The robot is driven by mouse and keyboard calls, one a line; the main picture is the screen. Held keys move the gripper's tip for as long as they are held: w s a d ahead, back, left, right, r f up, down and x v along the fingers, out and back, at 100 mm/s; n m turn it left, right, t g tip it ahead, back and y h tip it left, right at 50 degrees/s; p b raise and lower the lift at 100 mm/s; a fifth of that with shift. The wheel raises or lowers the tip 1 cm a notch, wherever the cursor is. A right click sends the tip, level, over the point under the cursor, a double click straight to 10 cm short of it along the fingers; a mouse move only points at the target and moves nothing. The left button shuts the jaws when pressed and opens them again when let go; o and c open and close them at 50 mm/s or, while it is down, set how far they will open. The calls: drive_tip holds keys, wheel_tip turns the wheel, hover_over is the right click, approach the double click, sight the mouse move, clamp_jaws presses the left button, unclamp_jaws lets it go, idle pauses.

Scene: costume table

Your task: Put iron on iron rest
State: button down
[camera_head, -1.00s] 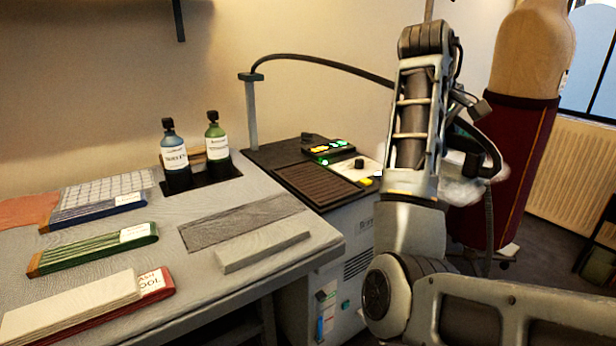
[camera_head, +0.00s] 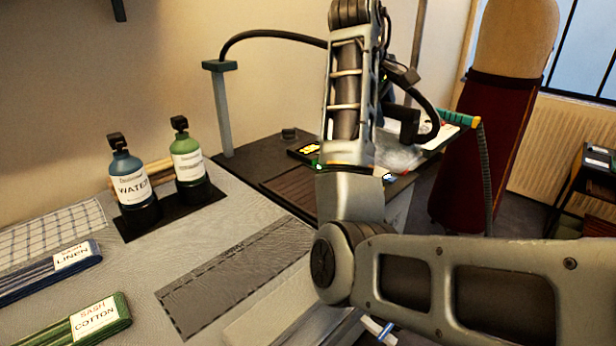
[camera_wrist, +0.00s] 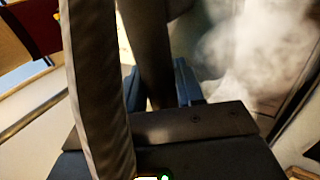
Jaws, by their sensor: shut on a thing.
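My gripper (camera_wrist: 160,88) is shut on a dark bar between its two bluish fingers, apparently the handle of the iron (camera_wrist: 146,45). In the head view my arm hides most of the gripper and iron. A teal and yellow end (camera_head: 461,119), apparently the iron's, sticks out to the right with a hose hanging from it. White steam drifts below it and on the right of the wrist view. The iron rest looks to be the dark ribbed pad (camera_head: 290,190) on the ironing station, left of and partly behind my arm. Contact with it cannot be seen.
A water bottle (camera_head: 131,184) and a green bottle (camera_head: 188,163) stand on a black tray left of the station. A post (camera_head: 222,110) carries a curved hose over the station. Labelled sashes (camera_head: 92,322) lie on the table. A dress form (camera_head: 490,140) stands behind right.

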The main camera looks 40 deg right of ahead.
drive_tip(key=w+a+f, duration=0.6)
drive_tip(key=a+f, duration=0.3)
drive_tip(key=f, duration=0.1)
drive_tip(key=shift+w+f+b, duration=0.3)
drive_tip(key=shift+w+b, duration=0.05)
drive_tip(key=shift+w, duration=0.05)
drive_tip(key=shift+f, duration=0.1)
drive_tip(key=c, duration=0.7)
unclamp_jaws()
drive_tip(key=p+v, duration=0.1)
drive_tip(key=v, duration=1.1)
